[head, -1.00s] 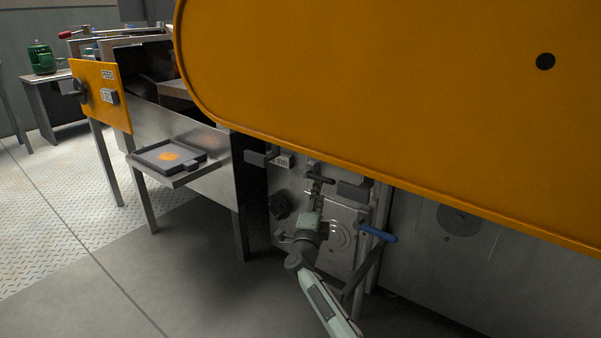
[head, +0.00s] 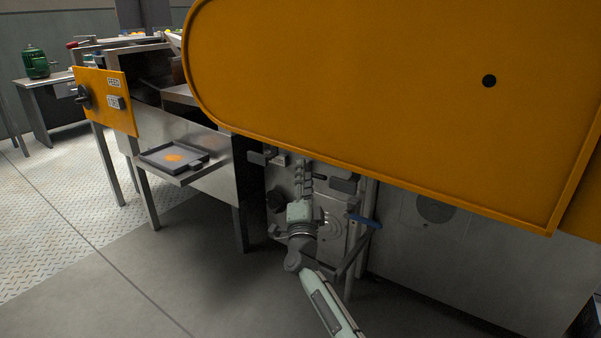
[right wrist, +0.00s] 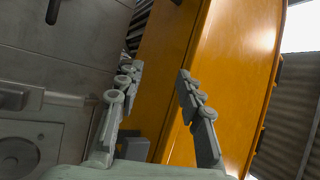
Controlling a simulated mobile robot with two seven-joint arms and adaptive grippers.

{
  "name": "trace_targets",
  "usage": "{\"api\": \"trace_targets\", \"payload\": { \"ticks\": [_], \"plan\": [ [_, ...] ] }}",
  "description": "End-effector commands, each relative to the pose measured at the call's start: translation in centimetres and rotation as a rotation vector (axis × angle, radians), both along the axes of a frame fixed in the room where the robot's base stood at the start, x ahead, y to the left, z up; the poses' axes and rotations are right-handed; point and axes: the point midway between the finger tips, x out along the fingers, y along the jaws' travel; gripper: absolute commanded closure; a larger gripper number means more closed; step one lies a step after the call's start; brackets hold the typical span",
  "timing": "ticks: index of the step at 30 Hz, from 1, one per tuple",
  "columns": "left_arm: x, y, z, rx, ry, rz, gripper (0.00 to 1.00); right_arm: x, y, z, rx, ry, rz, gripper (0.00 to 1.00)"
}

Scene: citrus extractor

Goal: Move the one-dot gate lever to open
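My right gripper (head: 306,172) is raised in front of the machine's steel front, just under the lower edge of the orange cover. In the right wrist view (right wrist: 156,72) its two fingers stand apart with nothing between them. A short dark handle (head: 320,177) shows just right of the fingers in the head view; I cannot tell whether they touch. A lever with a blue grip (head: 365,221) sits lower right, beside my arm. No one-dot mark is readable on either, so I cannot tell which is the one-dot gate lever. My left gripper is out of view.
The big orange cover (head: 400,90), with a black round spot, overhangs the gripper closely. A dark knob (head: 277,201) lies left of my arm, and a grey block (head: 344,184) right of the fingers. A tray (head: 174,158) juts out at left. The floor in front is clear.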

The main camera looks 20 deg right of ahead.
Motion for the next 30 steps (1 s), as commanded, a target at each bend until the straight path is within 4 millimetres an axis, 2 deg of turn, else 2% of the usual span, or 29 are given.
{"api": "trace_targets", "payload": {
  "ticks": [9,22,23,26,29,30],
  "plan": [
    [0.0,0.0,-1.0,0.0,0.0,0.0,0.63,-2.6,1.2,3.3,-0.139,-0.07,0.005,0.63],
    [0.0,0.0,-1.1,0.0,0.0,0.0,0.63,-3.2,1.5,4.1,-0.171,-0.085,0.004,0.63],
    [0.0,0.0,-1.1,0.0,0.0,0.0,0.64,-3.2,1.5,4.1,-0.17,-0.086,0.004,0.63],
    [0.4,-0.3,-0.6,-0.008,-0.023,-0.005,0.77,-3.8,1.7,4.2,-0.186,-0.089,0.005,0.63],
    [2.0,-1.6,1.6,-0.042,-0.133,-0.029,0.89,-6.2,3.0,4.9,-0.259,-0.108,0.012,0.63],
    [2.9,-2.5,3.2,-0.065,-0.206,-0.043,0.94,-7.8,3.9,5.4,-0.309,-0.118,0.015,0.63]
  ]
}}
